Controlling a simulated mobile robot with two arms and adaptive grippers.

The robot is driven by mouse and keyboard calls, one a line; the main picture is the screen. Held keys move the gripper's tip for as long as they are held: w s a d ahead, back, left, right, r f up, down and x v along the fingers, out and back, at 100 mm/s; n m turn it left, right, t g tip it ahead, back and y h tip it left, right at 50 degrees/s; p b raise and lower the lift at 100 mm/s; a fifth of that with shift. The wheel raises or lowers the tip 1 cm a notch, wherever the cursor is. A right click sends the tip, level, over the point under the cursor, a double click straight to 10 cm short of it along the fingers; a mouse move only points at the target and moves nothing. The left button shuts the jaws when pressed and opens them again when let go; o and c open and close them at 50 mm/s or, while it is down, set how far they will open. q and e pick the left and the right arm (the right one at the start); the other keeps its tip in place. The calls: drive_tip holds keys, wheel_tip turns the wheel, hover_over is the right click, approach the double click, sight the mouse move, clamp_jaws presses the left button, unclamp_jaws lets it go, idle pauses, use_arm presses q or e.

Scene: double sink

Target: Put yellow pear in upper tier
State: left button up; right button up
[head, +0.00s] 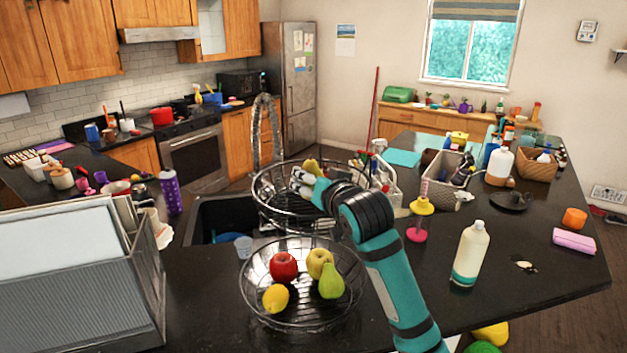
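The yellow pear (312,166) is at the tips of my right gripper (305,179), which appears closed on it. The fingers hide part of the pear. They are over the upper wire basket (262,205), which looks empty; I cannot tell whether the pear touches it. The lower wire basket (250,300), nearer to me, holds a red apple (284,267), a yellow apple (319,262), a green pear (331,281) and a lemon (275,298). My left gripper is not in view.
The sink (210,217) lies behind left of the baskets. A grey dish rack (80,270) fills the left front. The right front counter is mostly clear.

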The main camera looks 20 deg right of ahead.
drive_tip(key=o, duration=0.5)
drive_tip(key=shift+c, duration=0.2)
